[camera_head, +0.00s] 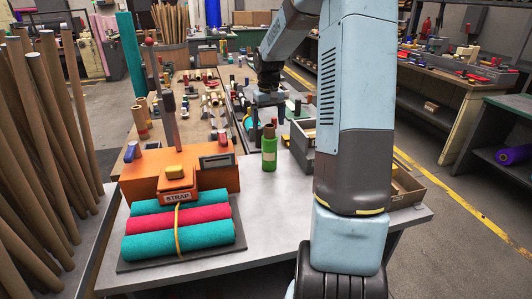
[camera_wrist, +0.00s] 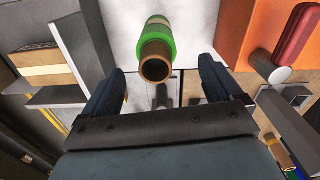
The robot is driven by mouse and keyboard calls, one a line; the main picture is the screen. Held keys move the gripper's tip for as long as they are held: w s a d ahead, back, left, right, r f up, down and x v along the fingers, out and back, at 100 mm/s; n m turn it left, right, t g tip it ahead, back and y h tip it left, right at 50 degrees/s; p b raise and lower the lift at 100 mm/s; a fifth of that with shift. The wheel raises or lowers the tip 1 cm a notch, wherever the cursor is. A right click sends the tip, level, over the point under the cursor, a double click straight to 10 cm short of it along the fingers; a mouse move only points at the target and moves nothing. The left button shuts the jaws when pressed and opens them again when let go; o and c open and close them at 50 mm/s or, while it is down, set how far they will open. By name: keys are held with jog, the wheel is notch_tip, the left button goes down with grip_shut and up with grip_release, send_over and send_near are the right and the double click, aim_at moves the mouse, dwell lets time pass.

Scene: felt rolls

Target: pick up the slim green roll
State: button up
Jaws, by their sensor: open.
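The slim green roll (camera_head: 269,155) stands upright on the grey table, with a brown core sticking out of its top. In the wrist view the green roll (camera_wrist: 156,28) shows its open core end toward the camera, in line with the gap between my fingers. My gripper (camera_head: 267,114) is open and empty, pointing down just above or behind the roll; the exact gap is hard to tell. In the wrist view both fingers of my gripper (camera_wrist: 162,72) are spread, one on each side of the core end, with no visible contact.
An orange strap machine (camera_head: 150,187) stands left of the roll. In front of it, teal and red rolls (camera_head: 180,218) lie strapped on a dark board. Open boxes (camera_head: 405,190) sit to the right, partly behind my arm. The table's middle front is clear.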

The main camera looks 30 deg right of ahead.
aim_at(269, 125)
jog(key=shift+w+d+f, duration=0.1)
jog(key=shift+d+f, duration=0.05)
jog(key=shift+f, duration=1.15)
jog(key=shift+w+d+f, duration=0.1)
jog(key=shift+d+f, duration=0.05)
jog(key=shift+f, duration=1.15)
jog(key=c, duration=1.3)
